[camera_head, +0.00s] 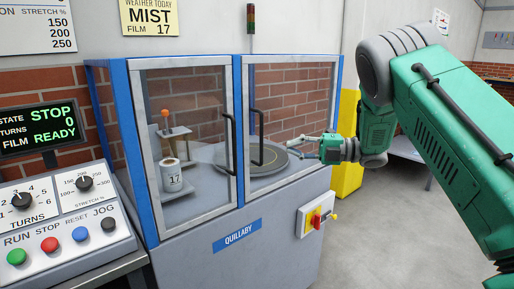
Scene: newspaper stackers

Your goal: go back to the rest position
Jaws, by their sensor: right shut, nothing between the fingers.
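My right gripper (294,148) is shut and empty. It is in front of the right glass door (290,100) of the blue-framed cabinet, near that door's right edge, pointing left toward the door handle (258,138). I cannot tell whether it touches the glass. My green right arm (440,130) comes in from the right and fills much of that side. My left gripper is not in view.
A red-and-yellow switch (316,219) sits on the cabinet front. A control panel (60,225) stands at left, its display reading STOP. Grey floor (375,240) is open at right.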

